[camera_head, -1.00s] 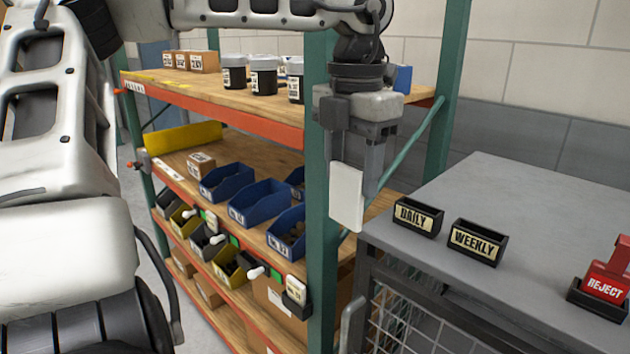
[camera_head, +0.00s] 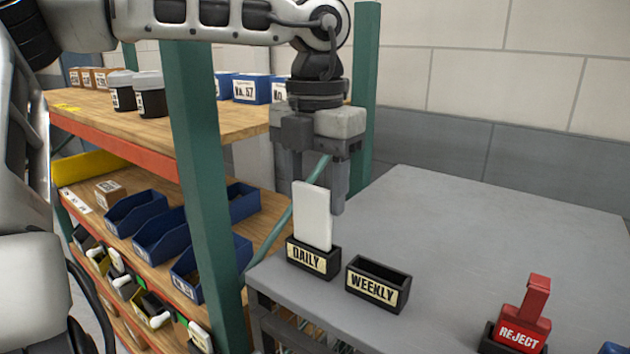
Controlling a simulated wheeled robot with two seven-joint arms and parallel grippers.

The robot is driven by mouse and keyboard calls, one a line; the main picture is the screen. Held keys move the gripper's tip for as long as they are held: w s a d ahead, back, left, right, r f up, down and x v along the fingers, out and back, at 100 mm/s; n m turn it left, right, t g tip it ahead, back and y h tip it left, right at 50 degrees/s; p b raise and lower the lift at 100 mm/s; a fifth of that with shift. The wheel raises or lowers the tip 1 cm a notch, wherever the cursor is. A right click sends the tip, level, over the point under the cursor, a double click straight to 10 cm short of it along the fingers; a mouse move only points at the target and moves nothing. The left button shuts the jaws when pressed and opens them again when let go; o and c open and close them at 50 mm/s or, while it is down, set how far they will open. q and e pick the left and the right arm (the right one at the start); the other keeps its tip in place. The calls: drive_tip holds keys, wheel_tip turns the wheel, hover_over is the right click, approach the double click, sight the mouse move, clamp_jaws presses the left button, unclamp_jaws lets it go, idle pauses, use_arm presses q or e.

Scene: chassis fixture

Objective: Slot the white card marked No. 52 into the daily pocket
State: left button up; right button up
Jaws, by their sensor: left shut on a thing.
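The white card (camera_head: 313,217) stands upright in the grip of my left gripper (camera_head: 318,190), which is shut on its upper part. The face turned to the camera looks blank, so I cannot read its number. The card's lower end is at the mouth of the black daily pocket (camera_head: 312,260), labelled DAILY, on the grey table. The pocket's front wall hides the card's bottom edge, and I cannot tell how deep it sits. My right gripper is not in view.
The black weekly pocket (camera_head: 377,289) stands just right of the daily one. A red REJECT holder (camera_head: 524,322) is farther right. A green rack post (camera_head: 205,190) and shelves with blue bins (camera_head: 160,235) are on the left. The table's back is clear.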

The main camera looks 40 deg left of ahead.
use_arm(q)
drive_tip(key=shift+f+b, duration=1)
drive_tip(key=shift+f, duration=0.35)
drive_tip(key=o, duration=1)
drive_tip(key=shift+o, duration=0.2)
wheel_tip(320, 180, up, 16)
drive_tip(key=shift+p, duration=0.3)
